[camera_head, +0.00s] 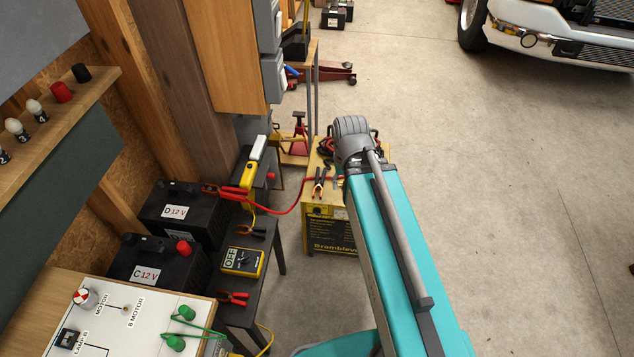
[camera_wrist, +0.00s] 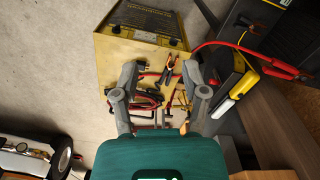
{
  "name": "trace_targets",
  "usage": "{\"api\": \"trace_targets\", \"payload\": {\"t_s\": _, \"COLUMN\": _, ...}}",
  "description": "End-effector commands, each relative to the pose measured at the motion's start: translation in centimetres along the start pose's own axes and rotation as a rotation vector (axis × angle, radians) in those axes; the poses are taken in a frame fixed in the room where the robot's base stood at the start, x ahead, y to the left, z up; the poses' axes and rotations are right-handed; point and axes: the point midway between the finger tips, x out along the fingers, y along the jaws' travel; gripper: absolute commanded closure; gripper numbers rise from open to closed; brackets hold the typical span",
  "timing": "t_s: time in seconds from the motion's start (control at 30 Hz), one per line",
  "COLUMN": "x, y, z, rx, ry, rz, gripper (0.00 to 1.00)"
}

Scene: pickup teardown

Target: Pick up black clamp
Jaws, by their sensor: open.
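A black clamp (camera_head: 318,188) with orange-copper jaws lies on top of the yellow charger (camera_head: 330,238). It also shows in the wrist view (camera_wrist: 168,69), just beyond and between the fingertips of my gripper (camera_wrist: 160,76). My gripper is open above the charger, with nothing between its fingers. The gap between fingers and clamp is hard to judge. In the head view my arm hides the gripper and part of the charger top. Another black clamp (camera_head: 251,231) lies on the dark bench beside the multimeter (camera_head: 242,261).
A red clamp (camera_head: 228,191) sits at battery D (camera_head: 180,213), with a red cable running to the charger. Another red clamp (camera_head: 233,297) lies near battery C (camera_head: 150,267). A yellow-and-white tool (camera_head: 253,167) stands on the bench.

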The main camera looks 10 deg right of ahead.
Motion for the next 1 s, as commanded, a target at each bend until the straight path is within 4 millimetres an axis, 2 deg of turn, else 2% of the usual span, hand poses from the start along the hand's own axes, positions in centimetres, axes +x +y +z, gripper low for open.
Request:
{"api": "trace_targets", "payload": {"t_s": 0.27, "x": 0.0, "y": 0.0, "z": 0.0, "rx": 0.0, "ry": 0.0, "rz": 0.0, "gripper": 0.41}}
{"api": "trace_targets", "payload": {"t_s": 0.47, "x": 0.5, "y": 0.0, "z": -0.6, "rx": 0.005, "ry": 0.0, "rz": 0.0, "gripper": 0.04}}
{"api": "trace_targets", "payload": {"t_s": 0.5, "x": 0.7, "y": 0.0, "z": -0.9, "rx": 0.008, "ry": 0.0, "rz": 0.0, "gripper": 0.0}}
{"api": "trace_targets", "payload": {"t_s": 0.57, "x": 1.3, "y": 0.0, "z": -1.6, "rx": 0.014, "ry": 0.0, "rz": 0.0, "gripper": 0.0}}
{"api": "trace_targets", "payload": {"t_s": 0.77, "x": 4.1, "y": 0.1, "z": -5.5, "rx": 0.05, "ry": 0.0, "rz": 0.0, "gripper": 0.0}}
{"api": "trace_targets", "payload": {"t_s": 0.83, "x": 5.4, "y": -0.6, "z": -7.3, "rx": 0.063, "ry": 0.0, "rz": 0.0, "gripper": 0.0}}
{"api": "trace_targets", "payload": {"t_s": 1.0, "x": 8.8, "y": -0.6, "z": -12.2, "rx": 0.114, "ry": 0.0, "rz": 0.0, "gripper": 0.0}}
